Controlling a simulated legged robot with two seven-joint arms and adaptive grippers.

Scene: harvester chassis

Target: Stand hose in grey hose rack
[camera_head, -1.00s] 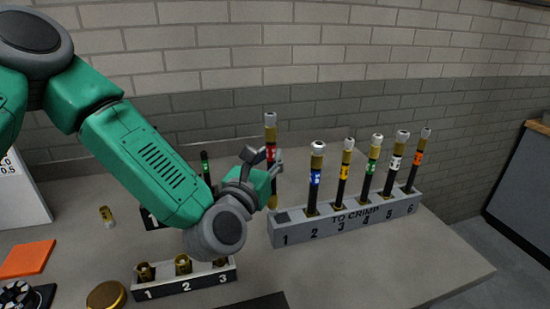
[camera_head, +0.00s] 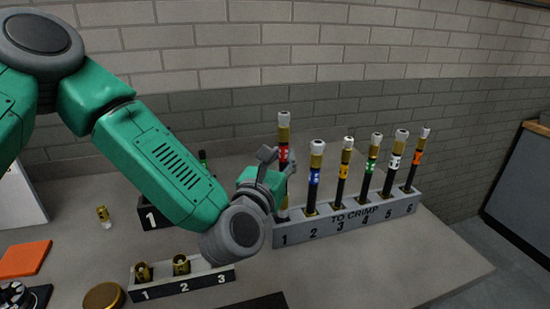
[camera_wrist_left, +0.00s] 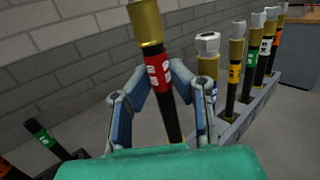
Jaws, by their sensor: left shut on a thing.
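The hose with a red band (camera_head: 283,153) stands upright, with a brass fitting and white tip at its top. My left gripper (camera_head: 279,163) is shut on it around the red band. In the left wrist view the two fingers close on the red-banded hose (camera_wrist_left: 159,73) from both sides. The grey hose rack (camera_head: 345,222), marked TO CRIMP with slots numbered 1 to 6, is on the table. My right gripper is not in view.
Several hoses with coloured bands stand in the rack's other slots, the blue-banded one (camera_head: 315,176) nearest. A small numbered tray (camera_head: 180,287) holds brass fittings. A dark rack (camera_head: 149,217) stands behind my arm. An orange pad (camera_head: 25,258) lies at left.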

